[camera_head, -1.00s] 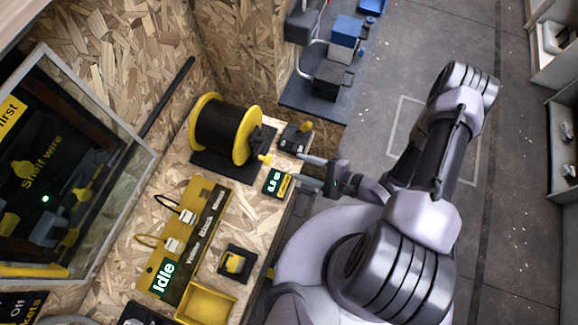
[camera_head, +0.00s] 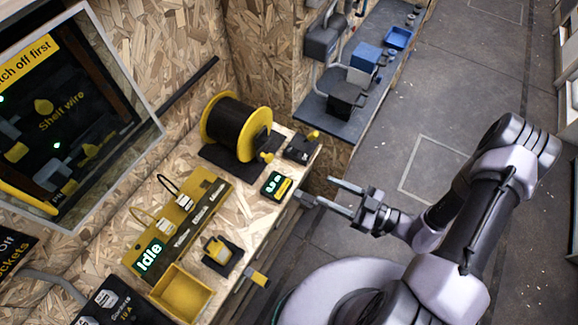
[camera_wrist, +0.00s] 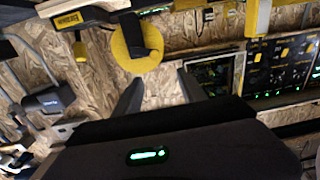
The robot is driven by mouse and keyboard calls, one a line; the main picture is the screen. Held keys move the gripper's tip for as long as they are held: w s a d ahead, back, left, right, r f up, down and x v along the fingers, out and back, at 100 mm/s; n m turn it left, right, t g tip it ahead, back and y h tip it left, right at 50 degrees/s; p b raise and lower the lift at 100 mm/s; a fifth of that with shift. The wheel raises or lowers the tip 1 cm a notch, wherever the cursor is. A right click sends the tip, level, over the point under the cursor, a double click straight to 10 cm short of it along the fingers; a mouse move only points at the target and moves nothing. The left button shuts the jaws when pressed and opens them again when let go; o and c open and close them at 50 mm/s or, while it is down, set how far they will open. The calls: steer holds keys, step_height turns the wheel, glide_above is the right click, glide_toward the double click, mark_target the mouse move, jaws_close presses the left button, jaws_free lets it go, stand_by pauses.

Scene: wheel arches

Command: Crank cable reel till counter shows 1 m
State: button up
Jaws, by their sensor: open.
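The cable reel (camera_head: 238,122), a dark drum between yellow flanges, stands on a black base at the back of the bench. Its yellow crank handle (camera_head: 267,157) sticks out at the lower right of the near flange. My gripper (camera_head: 316,189) is open and empty, right of the counter beyond the bench edge, apart from the crank. In the wrist view a yellow disc (camera_wrist: 122,50), apparently the reel's flange, shows beyond my open fingers (camera_wrist: 160,85).
A small black device with a yellow knob (camera_head: 302,146) stands right of the reel. A panel reading Idle (camera_head: 150,254), a yellow tray (camera_head: 180,291) and a yellow-and-black block (camera_head: 219,252) occupy the near bench. Open floor (camera_head: 440,120) lies to the right.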

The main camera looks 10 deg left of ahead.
mark_target(272, 159)
steer(key=shift+m+t, duration=0.4)
steer(key=b+x, duration=0.1)
steer(key=x, duration=0.4)
steer(key=b+x, duration=0.1)
steer(key=x, duration=0.5)
steer(key=w+b+x, duration=0.1)
steer(key=x, duration=0.5)
steer(key=shift+f+b, duration=0.15)
steer(key=shift+b, duration=0.2)
jaws_close()
